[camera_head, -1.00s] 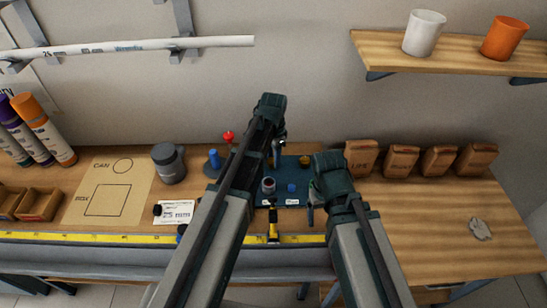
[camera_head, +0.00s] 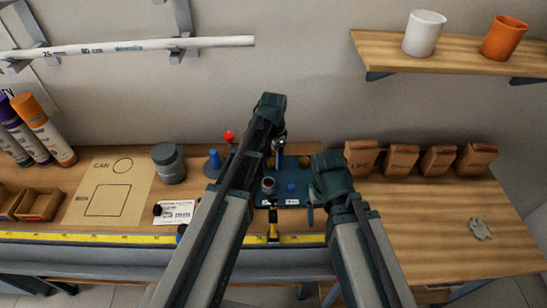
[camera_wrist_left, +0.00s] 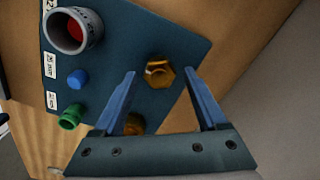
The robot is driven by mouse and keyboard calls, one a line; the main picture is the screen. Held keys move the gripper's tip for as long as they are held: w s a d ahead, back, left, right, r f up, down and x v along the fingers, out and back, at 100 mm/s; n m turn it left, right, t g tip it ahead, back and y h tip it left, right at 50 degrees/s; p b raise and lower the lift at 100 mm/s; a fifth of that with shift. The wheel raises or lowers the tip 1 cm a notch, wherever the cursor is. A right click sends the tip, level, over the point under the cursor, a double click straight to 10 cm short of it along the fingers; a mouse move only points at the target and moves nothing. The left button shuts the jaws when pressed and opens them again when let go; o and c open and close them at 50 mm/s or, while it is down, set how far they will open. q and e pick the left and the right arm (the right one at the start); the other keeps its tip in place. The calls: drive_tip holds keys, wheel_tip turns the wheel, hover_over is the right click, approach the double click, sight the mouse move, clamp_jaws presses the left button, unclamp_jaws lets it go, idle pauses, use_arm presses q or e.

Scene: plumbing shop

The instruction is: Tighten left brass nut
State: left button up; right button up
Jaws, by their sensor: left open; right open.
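The left brass nut (camera_wrist_left: 158,72) sits on the dark blue mat (camera_wrist_left: 180,30). In the head view the left nut (camera_head: 270,163) is partly hidden by my left arm. My left gripper (camera_wrist_left: 160,84) is open, and in its wrist view the nut shows between the two blue fingertips; I cannot tell the height gap. My left gripper (camera_head: 279,150) is above the mat's back part. My right gripper (camera_head: 311,202) is open at the mat's right edge.
A red-topped item (camera_head: 229,137) and a blue item (camera_head: 214,158) stand left of my left arm. The right bench top is mostly clear.

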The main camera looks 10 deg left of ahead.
sight(274, 160)
use_arm(q)
wheel_tip(274, 160, up, 14)
drive_tip(key=p, duration=1.3)
drive_tip(key=shift+p, duration=0.3)
use_arm(e)
wheel_tip(274, 160, up, 14)
drive_tip(key=shift+f, duration=0.15)
use_arm(q)
drive_tip(key=shift+s+f, duration=0.1)
drive_tip(key=shift+f, duration=0.1)
